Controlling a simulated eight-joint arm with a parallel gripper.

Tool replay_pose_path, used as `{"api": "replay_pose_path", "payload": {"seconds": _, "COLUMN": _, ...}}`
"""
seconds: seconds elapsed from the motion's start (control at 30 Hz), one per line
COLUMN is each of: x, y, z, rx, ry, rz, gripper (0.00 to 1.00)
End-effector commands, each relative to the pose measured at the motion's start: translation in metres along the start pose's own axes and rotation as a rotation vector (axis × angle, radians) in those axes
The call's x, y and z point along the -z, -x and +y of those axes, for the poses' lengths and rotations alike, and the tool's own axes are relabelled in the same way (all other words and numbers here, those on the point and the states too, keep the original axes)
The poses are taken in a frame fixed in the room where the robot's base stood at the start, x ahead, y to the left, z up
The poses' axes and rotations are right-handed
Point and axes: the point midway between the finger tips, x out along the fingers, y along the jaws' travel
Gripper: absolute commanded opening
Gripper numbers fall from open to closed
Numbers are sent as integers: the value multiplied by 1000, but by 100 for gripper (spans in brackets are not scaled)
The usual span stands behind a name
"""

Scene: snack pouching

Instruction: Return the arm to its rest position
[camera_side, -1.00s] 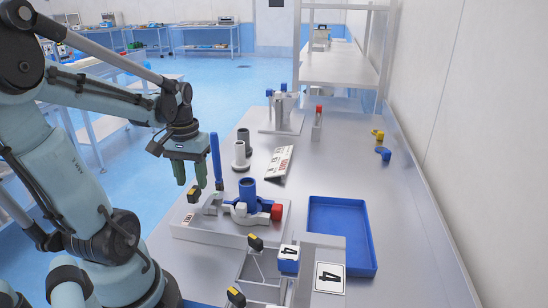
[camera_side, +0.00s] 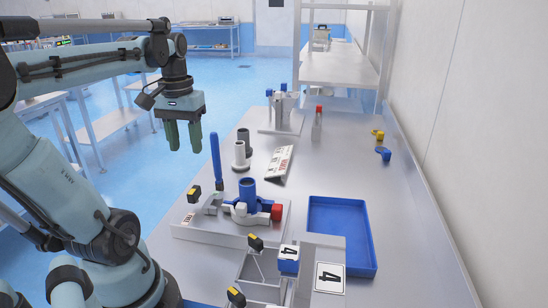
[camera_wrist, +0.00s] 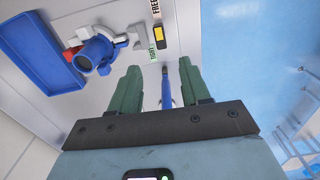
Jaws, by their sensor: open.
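My gripper (camera_side: 184,136) hangs in the air at the left of the table in the side view, its two green fingers pointing down, apart and empty. It is above and left of the fixture plate (camera_side: 210,231) with the upright blue handle (camera_side: 215,160). The fingers also show in the wrist view (camera_wrist: 160,85), with a gap between them and the blue handle (camera_wrist: 166,90) visible beyond. A blue cup-like holder (camera_side: 248,194) stands on the plate beside a red block (camera_side: 277,212).
An empty blue tray (camera_side: 340,205) lies to the right. A frame with a card marked 4 (camera_side: 289,252) stands in front. Grey cylinders (camera_side: 240,155), a printed sign (camera_side: 279,163) and a stand (camera_side: 283,118) are farther back. A wall bounds the right; air around my gripper is clear.

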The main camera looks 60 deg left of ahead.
Motion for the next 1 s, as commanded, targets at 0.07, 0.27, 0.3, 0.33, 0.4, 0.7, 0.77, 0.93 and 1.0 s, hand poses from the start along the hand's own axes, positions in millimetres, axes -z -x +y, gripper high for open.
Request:
{"api": "replay_pose_path", "payload": {"seconds": 0.07, "x": 0, "y": 0, "z": 0, "rx": 0, "ry": 0, "rz": 0, "gripper": 47}}
{"api": "replay_pose_path", "payload": {"seconds": 0.27, "x": 0, "y": -5, "z": 12, "rx": 0, "ry": -44, "rz": 31, "gripper": 47}}
{"api": "replay_pose_path", "payload": {"seconds": 0.3, "x": 1, "y": -8, "z": 21, "rx": -1, "ry": -75, "rz": 54, "gripper": 47}}
{"api": "replay_pose_path", "payload": {"seconds": 0.33, "x": 1, "y": -10, "z": 29, "rx": -3, "ry": -103, "rz": 75, "gripper": 47}}
{"api": "replay_pose_path", "payload": {"seconds": 0.4, "x": 0, "y": -18, "z": 51, "rx": -11, "ry": -183, "rz": 137, "gripper": 47}}
{"api": "replay_pose_path", "payload": {"seconds": 0.7, "x": -29, "y": -48, "z": 155, "rx": -122, "ry": -552, "rz": 433, "gripper": 47}}
{"api": "replay_pose_path", "payload": {"seconds": 0.77, "x": -36, "y": -52, "z": 169, "rx": -149, "ry": -604, "rz": 475, "gripper": 47}}
{"api": "replay_pose_path", "payload": {"seconds": 0.93, "x": -54, "y": -58, "z": 197, "rx": -211, "ry": -707, "rz": 558, "gripper": 47}}
{"api": "replay_pose_path", "payload": {"seconds": 1.0, "x": -59, "y": -60, "z": 203, "rx": -228, "ry": -730, "rz": 577, "gripper": 47}}
